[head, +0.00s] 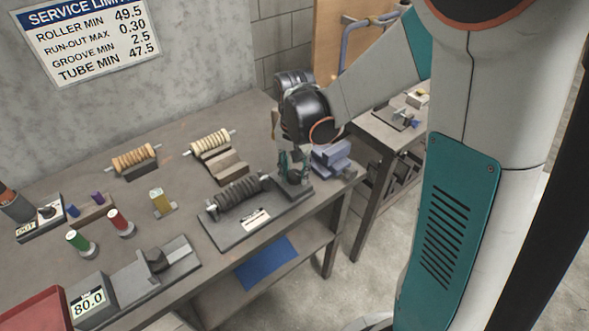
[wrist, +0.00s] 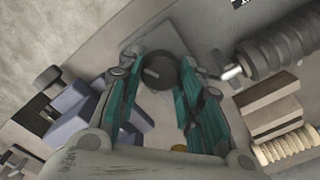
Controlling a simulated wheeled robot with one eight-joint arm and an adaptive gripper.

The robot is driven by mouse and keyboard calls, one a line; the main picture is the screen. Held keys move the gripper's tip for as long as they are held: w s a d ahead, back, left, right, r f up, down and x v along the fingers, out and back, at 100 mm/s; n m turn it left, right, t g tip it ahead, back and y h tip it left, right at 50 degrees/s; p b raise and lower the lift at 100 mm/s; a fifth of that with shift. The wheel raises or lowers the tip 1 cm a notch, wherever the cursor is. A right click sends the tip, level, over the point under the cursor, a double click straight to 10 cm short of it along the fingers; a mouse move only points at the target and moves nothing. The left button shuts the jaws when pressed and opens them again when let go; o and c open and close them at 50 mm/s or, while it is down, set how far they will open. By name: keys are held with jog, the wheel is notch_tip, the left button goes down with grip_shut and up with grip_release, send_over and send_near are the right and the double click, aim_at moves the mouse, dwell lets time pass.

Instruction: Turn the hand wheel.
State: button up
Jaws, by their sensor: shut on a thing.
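The hand wheel (wrist: 160,71) is a dark round piece with a lighter slot-like mark, seen in the wrist view between my teal fingers. My gripper (wrist: 158,68) is shut on it, one finger at each side. In the head view my gripper (head: 293,168) points down at the right end of a grey fixture and hides most of the wheel. A dark ribbed roller (head: 240,193) lies on that fixture beside the wheel; it also shows at the upper right of the wrist view (wrist: 280,45).
A blue-grey vise-like block (head: 331,157) stands close to the right of my gripper. Tan rollers (head: 134,158) on stands, small coloured spools (head: 120,222), a block marked 80.0 (head: 90,302) and a red tray (head: 32,310) stand on the bench. A second table is at the right.

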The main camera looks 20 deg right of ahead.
jog(key=m, duration=0.4)
jog(key=shift+m, duration=0.4)
jog(key=m, duration=0.3)
jog(key=shift+m, duration=0.3)
jog(key=m, duration=0.8)
jog(key=shift+m, duration=0.3)
jog(key=o, duration=1.1)
jog(key=shift+c, duration=0.2)
